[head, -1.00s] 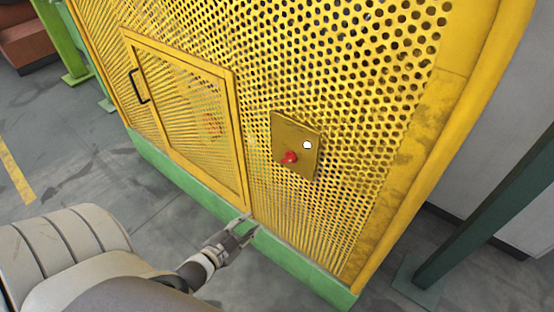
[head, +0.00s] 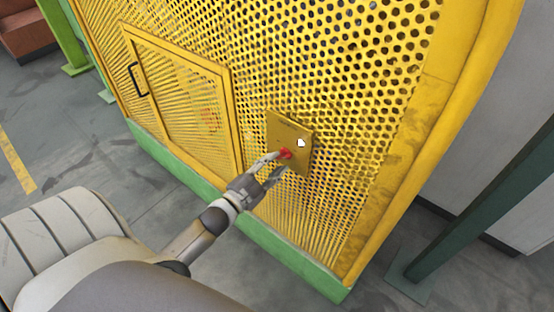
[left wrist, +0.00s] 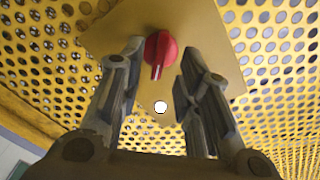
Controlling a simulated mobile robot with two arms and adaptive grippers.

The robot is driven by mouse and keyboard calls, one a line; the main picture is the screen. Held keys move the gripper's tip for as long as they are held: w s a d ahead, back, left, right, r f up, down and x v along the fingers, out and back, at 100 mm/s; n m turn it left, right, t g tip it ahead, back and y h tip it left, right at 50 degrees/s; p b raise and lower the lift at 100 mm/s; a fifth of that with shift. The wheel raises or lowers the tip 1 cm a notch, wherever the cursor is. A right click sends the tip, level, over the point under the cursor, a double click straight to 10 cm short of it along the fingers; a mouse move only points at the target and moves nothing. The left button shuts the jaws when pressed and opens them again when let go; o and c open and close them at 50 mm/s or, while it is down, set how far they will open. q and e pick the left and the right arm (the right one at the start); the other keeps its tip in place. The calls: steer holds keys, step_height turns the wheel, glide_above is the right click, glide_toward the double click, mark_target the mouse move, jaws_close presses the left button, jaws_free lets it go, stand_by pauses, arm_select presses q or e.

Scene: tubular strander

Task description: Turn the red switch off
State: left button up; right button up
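The red switch (head: 285,153) is a rotary knob on a yellow plate (head: 304,158) fixed to the perforated yellow guard. In the left wrist view the red switch (left wrist: 160,54) has a pale pointer line toward its lower edge. A white round button or lamp (head: 301,143) sits beside it on the plate. My left gripper (head: 275,166) is at the plate, its fingers pointing at the switch. In the left wrist view my left gripper (left wrist: 159,62) is open, with one finger on each side of the switch. I see no clear contact. My right gripper is not in view.
The perforated yellow guard (head: 340,60) stands on a green base (head: 290,265). A framed door (head: 185,110) with a black handle (head: 138,79) is left of the plate. A dark green post (head: 480,215) stands at the right.

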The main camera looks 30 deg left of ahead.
arm_select(q)
steer(key=shift+w+d, duration=0.1)
steer(key=shift+w, duration=0.9)
steer(key=shift+c, duration=0.6)
jaws_close()
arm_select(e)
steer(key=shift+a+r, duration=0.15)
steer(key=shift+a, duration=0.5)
